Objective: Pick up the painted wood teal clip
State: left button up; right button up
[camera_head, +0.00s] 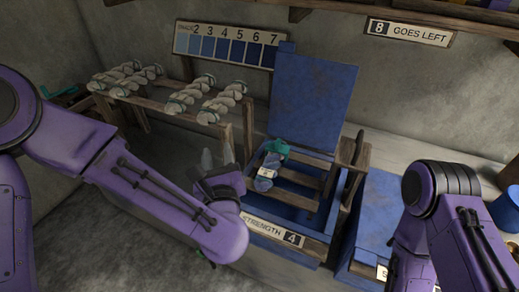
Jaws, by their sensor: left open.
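A teal clip-like piece (276,149) sits at the top of a small blue-grey bundle (266,172) inside the blue wooden frame labelled STRENGTH 4. I cannot tell whether the piece touches or grips the bundle. My left gripper (217,155) is just left of the frame, its grey fingers pointing up and apart with nothing visible between them. The gripper is left of the teal piece and apart from it. My right arm comes in at the right, and its gripper is out of view.
Twisted pale skeins (188,95) hang over a wooden rack (180,107) at the back left. A numbered blue shade board (226,46) is on the wall. A tall blue panel (309,103) rises behind the frame. A blue box (375,215) stands to its right.

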aim_at(277, 147)
jog(key=z, duration=3.2)
jog(key=k, duration=1.05)
jog(key=u, duration=1.55)
jog(key=i, duration=0.5)
jog(key=z, duration=0.05)
